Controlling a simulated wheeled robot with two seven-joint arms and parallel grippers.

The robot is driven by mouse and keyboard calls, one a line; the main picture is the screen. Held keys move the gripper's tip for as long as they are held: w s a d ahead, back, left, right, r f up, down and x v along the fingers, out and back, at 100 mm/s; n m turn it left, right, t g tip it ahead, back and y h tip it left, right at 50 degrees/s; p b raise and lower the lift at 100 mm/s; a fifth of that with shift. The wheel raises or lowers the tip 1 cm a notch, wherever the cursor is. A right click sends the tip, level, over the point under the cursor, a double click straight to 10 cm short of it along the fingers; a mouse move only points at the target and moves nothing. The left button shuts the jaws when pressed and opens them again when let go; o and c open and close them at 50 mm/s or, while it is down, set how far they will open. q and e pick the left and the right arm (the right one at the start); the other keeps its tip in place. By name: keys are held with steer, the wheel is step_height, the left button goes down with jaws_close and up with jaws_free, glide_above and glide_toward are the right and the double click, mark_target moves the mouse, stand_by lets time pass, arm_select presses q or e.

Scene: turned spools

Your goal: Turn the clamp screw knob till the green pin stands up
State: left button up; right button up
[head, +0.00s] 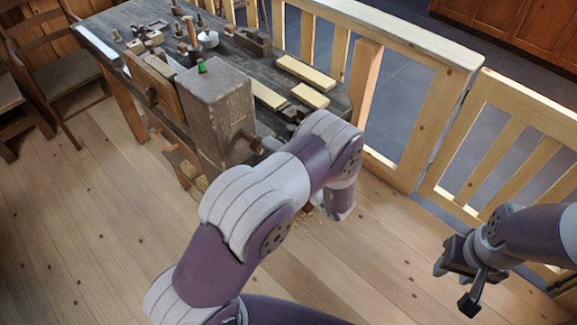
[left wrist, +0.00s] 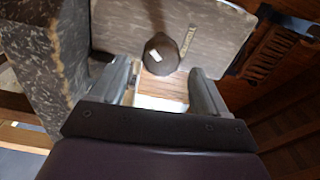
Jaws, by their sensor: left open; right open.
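The small green pin (head: 202,66) shows at the top of the grey-brown block (head: 218,105) on the workbench; its exact tilt is too small to tell. In the left wrist view, a dark rounded knob (left wrist: 160,53) with a white mark faces me in front of a speckled board. My left gripper (left wrist: 164,69) is open, with one finger on each side of the knob's near end; contact cannot be told. In the head view this gripper is hidden by my own arm. My right gripper (head: 456,285) is open and empty, off to the right, away from the bench.
The dark workbench (head: 95,35) carries several tools, spools and pale wood strips (head: 306,73). A pale wooden railing (head: 405,130) runs behind and right of it. Chairs (head: 65,65) stand at the left. The plank floor (head: 90,230) in front is mostly clear.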

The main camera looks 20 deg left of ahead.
arm_select(q)
steer(key=v, duration=0.6)
steer(key=shift+d+b, duration=0.35)
steer(key=shift+b, duration=0.1)
steer(key=shift+s, duration=0.15)
stand_by(0.3)
